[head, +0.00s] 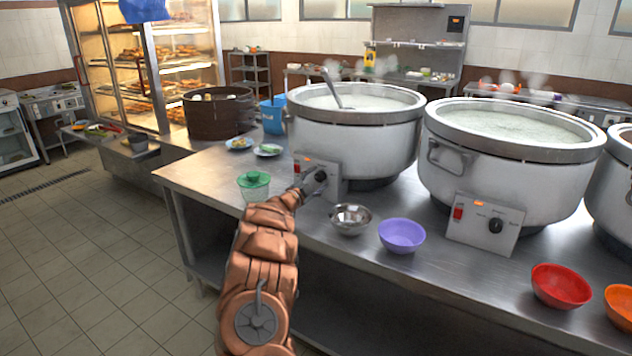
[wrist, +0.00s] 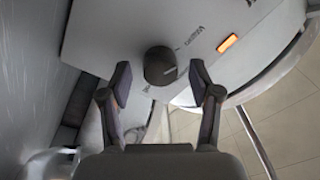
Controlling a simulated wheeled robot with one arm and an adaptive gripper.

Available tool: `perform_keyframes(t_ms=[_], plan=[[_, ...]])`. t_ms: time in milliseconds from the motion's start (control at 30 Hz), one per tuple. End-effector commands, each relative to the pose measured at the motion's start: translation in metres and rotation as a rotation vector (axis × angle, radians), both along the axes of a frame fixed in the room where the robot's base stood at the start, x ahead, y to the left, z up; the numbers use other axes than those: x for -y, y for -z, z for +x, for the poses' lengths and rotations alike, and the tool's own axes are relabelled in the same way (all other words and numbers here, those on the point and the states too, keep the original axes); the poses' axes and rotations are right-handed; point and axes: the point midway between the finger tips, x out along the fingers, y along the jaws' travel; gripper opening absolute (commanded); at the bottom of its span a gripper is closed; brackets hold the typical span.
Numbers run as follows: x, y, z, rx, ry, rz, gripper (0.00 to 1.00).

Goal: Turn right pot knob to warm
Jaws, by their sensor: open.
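Three pots show in the head view: a left pot (head: 345,142), a middle pot (head: 490,175) and a right pot (head: 618,190) cut off by the frame edge. My gripper (head: 316,181) is at the control panel of the left pot. In the wrist view its fingers (wrist: 162,84) are open on either side of a black round knob (wrist: 159,65), with gaps on both sides. The panel (wrist: 110,40) has a printed label near the knob and a lit orange lamp (wrist: 228,42). The middle pot's knob (head: 495,225) is untouched. The right pot's knob is out of view.
A ladle (head: 332,88) rests in the left pot. A blue bucket (head: 273,115) stands behind small plates.

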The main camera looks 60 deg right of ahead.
Motion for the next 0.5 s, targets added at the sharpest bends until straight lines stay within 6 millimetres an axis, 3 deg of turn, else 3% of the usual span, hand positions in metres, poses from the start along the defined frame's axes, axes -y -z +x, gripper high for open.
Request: perform_keyframes(t_ms=[267,500], plan=[[-0.014,0.002,0.0,-0.001,0.0,0.002,0.63],[-0.042,0.003,0.0,0.002,-0.001,0.002,0.63]])
